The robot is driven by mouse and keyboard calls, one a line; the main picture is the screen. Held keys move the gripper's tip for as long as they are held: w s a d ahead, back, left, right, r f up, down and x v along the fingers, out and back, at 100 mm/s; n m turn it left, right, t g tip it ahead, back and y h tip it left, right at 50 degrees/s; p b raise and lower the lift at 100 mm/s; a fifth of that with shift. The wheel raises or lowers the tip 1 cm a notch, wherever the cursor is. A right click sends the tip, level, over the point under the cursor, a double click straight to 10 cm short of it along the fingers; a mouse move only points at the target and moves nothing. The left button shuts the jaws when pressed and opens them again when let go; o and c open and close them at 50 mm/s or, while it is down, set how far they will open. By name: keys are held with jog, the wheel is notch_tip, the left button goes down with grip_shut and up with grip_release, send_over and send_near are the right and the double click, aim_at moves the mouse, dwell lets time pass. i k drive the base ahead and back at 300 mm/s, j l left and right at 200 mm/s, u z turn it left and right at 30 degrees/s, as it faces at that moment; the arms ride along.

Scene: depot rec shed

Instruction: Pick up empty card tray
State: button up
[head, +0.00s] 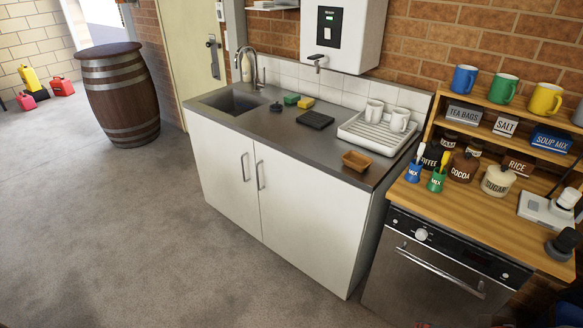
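A small brown open tray (357,161) sits on the dark grey counter top (335,160), close to its front edge at the right end, in the head view. It looks empty, and it is the only thing here that resembles a card tray. No label shows on it. A flat black item (315,119) lies further back on the same counter, apart from the brown tray. My gripper is not clearly seen in this view, so its state and its place relative to the tray do not show.
A white dish rack (378,134) with two pale mugs stands behind the brown tray. A sink (231,101) is at the counter's left. A wooden shelf unit (470,212) with jars and mugs stands at right. A barrel (119,92) stands far left; the grey floor (130,240) is clear.

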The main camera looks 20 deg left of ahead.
aim_at(353, 159)
jog(key=u, duration=0.4)
jog(key=i+j+z, duration=0.1)
jog(key=i+z, duration=0.25)
jog(key=i+j+z, duration=0.2)
jog(key=i+z, duration=0.15)
jog(key=i+j+z, duration=0.35)
jog(key=i, duration=0.15)
